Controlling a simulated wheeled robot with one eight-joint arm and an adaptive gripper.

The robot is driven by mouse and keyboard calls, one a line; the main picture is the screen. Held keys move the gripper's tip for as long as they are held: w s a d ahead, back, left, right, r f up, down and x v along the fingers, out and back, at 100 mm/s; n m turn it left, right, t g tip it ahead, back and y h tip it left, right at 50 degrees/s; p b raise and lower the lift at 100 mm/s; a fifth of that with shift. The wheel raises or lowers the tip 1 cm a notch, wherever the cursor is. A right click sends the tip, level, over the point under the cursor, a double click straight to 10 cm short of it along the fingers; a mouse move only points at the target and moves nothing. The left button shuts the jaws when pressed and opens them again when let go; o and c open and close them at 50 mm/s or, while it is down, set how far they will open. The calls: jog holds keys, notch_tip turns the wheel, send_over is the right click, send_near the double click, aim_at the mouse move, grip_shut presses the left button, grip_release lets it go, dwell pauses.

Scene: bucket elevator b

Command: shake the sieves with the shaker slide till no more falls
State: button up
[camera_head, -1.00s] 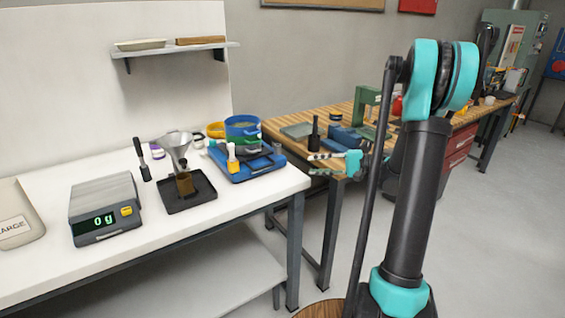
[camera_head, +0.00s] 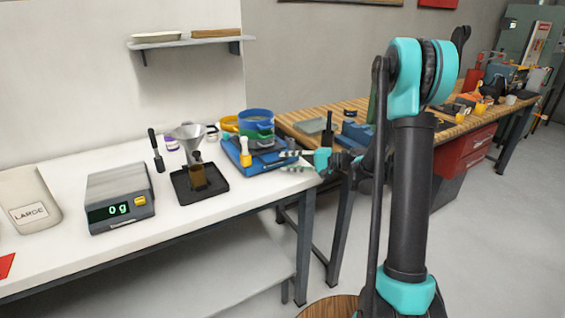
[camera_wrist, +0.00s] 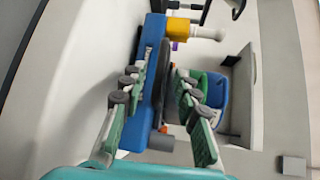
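The shaker (camera_head: 268,166) has a blue base and stands at the right end of the white bench. A blue sieve (camera_head: 250,116) and a green sieve (camera_head: 262,137) sit stacked at its back. A yellow block with a pale knob (camera_head: 245,155) stands at its left front; I take it for the slide handle. The block (camera_wrist: 178,27) is at the top of the wrist view. My gripper (camera_head: 288,161) is open beside the shaker's right edge. In the wrist view, its fingers (camera_wrist: 158,75) are apart with the blue base beyond them. The sieves' contents are hidden.
A funnel (camera_head: 187,132) over a jar stands on a black tray (camera_head: 182,197), left of the shaker. A scale (camera_head: 112,188) reading 0 g and a LARGE bin (camera_head: 30,200) are farther left. A wooden workbench (camera_head: 300,117) stands behind right.

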jog(key=shift+x, duration=1.2)
jog(key=shift+c, duration=0.6)
grip_shut()
